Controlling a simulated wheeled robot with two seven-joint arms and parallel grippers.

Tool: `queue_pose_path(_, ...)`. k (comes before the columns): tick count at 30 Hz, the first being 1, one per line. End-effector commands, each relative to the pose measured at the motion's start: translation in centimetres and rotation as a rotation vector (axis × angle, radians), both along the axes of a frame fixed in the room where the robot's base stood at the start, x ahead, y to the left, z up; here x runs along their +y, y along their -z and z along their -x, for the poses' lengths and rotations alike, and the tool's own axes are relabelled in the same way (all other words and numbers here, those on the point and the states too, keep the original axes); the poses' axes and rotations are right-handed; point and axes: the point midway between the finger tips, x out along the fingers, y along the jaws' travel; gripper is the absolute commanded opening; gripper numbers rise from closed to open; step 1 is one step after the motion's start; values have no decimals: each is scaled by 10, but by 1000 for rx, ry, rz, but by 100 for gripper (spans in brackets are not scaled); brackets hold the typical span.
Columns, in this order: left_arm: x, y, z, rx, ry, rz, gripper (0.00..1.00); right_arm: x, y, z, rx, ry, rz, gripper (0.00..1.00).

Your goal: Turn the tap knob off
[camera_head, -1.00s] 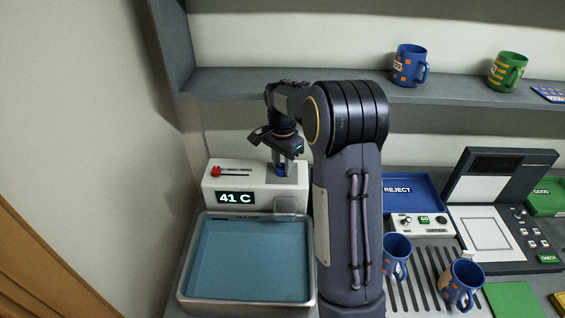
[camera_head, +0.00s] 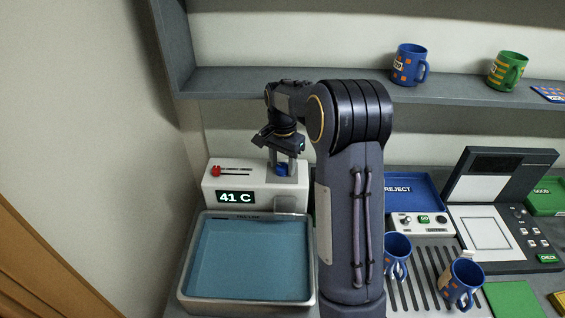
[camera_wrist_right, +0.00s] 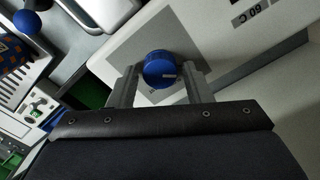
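The tap knob (camera_head: 282,169) is a round blue knob on the white-and-grey tap unit (camera_head: 240,180), above the water basin. In the right wrist view the blue knob (camera_wrist_right: 160,69) sits between the two fingers, with a narrow gap showing on each side. My right gripper (camera_head: 283,167) is open around the knob; it also shows in the right wrist view (camera_wrist_right: 161,76). My left gripper is not in view.
The basin (camera_head: 184,292) of water stands in front of the tap unit. Blue mugs (camera_head: 397,257) (camera_head: 461,283) stand on a slotted rack to the right. A blue REJECT tray (camera_head: 412,183) lies behind. A shelf (camera_head: 300,84) with mugs runs above my arm.

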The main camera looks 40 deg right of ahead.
Motion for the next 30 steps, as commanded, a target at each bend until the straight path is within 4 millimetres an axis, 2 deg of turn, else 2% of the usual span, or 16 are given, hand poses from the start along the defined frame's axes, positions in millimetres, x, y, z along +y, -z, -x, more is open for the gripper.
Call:
queue_pose_path(11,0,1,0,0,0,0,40,0,-2,0,-1,1,0,54)
queue_pose_path(14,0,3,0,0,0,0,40,0,-12,-1,-4,1,0,54)
queue_pose_path(24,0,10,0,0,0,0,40,0,-66,-1,-3,1,1,54)
queue_pose_path(30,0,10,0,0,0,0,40,0,-78,0,-1,1,0,54)
